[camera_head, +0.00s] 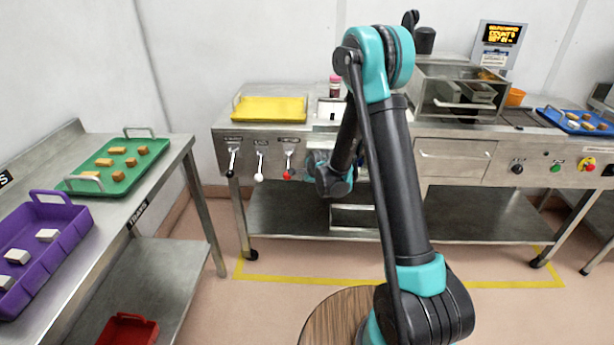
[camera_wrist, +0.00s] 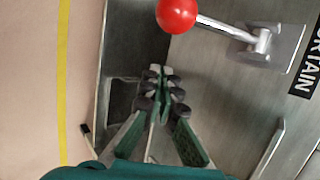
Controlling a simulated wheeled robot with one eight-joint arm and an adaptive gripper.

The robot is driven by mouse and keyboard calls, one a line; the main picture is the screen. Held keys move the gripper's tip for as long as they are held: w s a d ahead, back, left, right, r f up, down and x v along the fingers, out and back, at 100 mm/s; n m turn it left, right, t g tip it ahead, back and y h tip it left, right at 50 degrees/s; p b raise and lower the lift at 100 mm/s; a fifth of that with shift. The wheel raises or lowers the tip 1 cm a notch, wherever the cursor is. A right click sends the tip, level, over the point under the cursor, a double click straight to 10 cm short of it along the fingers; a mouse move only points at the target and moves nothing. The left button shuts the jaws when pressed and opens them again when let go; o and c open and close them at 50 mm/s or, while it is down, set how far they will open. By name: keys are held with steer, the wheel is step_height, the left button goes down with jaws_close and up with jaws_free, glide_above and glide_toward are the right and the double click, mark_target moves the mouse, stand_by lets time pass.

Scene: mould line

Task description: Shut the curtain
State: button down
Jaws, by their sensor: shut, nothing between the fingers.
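A lever with a red ball knob (camera_wrist: 176,15) sticks out from the steel front panel in the wrist view. Its metal stem runs to a bracket (camera_wrist: 260,42) beside a black label, partly cut off, with letters ending "RTAIN". In the head view the red knob (camera_head: 288,175) hangs low at the right of three levers. My gripper (camera_wrist: 160,72) is shut and empty, its fingertips apart from the knob in the wrist view. In the head view my wrist is just right of the red knob, and the fingers are hard to make out. I cannot make out the curtain itself.
A black-knobbed lever (camera_head: 231,172) and a white-knobbed lever (camera_head: 258,177) hang left of the red one. A yellow tray (camera_head: 270,109) lies on the machine top. A steel housing (camera_head: 425,95) stands to the right. A side table (camera_head: 178,150) holds a green tray (camera_head: 88,172) and a purple tray (camera_head: 75,213).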

mark_target(288, 166)
steer(key=shift+s+a+r, duration=0.15)
steer(key=shift+a+r, duration=0.05)
steer(key=shift+a, duration=0.4)
steer(key=shift+s+a+r, duration=0.2)
steer(key=shift+a+r, duration=0.05)
steer(key=shift+a, duration=0.3)
steer(key=shift+s+a+r, duration=0.15)
steer(key=shift+a+r, duration=0.05)
steer(key=shift+a, duration=0.4)
steer(key=shift+s+r+g, duration=0.1)
steer(key=shift+r+g, duration=0.15)
steer(key=shift+g, duration=0.05)
